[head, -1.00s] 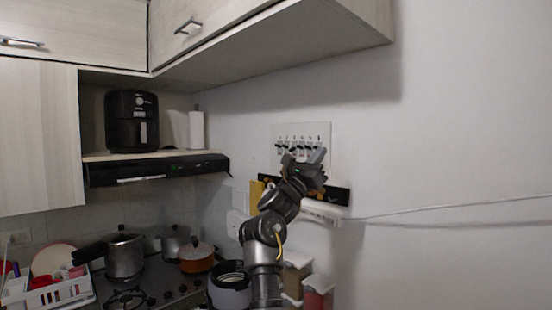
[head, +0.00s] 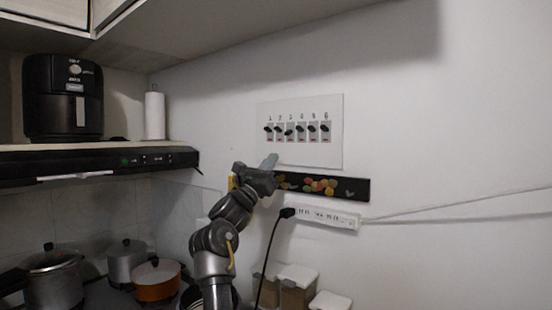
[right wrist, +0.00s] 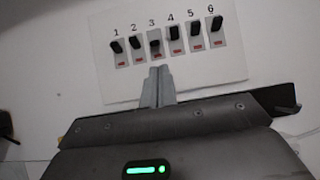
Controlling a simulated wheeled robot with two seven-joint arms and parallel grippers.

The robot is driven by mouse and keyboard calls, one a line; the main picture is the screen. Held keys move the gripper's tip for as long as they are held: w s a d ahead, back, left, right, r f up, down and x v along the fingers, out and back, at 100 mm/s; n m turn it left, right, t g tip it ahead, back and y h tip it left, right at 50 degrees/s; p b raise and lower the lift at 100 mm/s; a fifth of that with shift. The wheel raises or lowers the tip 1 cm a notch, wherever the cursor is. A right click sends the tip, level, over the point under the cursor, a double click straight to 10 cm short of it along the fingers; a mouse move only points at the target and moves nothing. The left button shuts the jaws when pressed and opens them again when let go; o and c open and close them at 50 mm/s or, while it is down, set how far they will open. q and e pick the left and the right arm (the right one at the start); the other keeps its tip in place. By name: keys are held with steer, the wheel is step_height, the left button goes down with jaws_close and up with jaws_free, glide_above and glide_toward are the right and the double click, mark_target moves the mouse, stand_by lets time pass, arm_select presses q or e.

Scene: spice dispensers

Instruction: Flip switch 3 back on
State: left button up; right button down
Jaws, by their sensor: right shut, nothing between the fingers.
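A white panel (head: 330,150) on the wall carries a row of black switches numbered 1 to 6. Switch 3 (head: 289,132) has its lever down, lower than its neighbours, whose levers are up. In the right wrist view switch 3 (right wrist: 154,45) also sits lower than the others. My right gripper (head: 268,161) is shut and empty, just below the panel's lower left part. In the right wrist view its fingertips (right wrist: 158,75) point up below switch 3, apart from it in the picture. My left gripper is not in view.
Under the panel are a dark decorated strip (head: 350,188) and a white power strip (head: 325,218) with a black plug and cable. Containers (head: 297,290) stand below. A range hood (head: 100,160) with an air fryer (head: 63,98) is at the left. The wall right of the panel is clear.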

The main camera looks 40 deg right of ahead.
mark_target(288, 133)
steer(key=p+x, duration=0.1)
steer(key=x, duration=0.1)
steer(key=p+x, duration=0.2)
steer(key=x, duration=0.1)
steer(key=p+x, duration=0.2)
steer(key=x, duration=0.1)
steer(key=shift+w+d+f, duration=0.25)
steer(key=shift+w+f, duration=0.05)
steer(key=shift+w, duration=0.1)
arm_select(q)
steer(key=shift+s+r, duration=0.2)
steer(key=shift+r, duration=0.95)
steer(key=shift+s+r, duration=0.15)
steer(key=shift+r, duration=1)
arm_select(e)
steer(key=shift+w+d+r, duration=0.2)
steer(key=shift+w+d, duration=0.1)
steer(key=shift+d, duration=0.2)
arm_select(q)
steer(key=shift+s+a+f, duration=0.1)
arm_select(e)
steer(key=shift+s, duration=0.1)
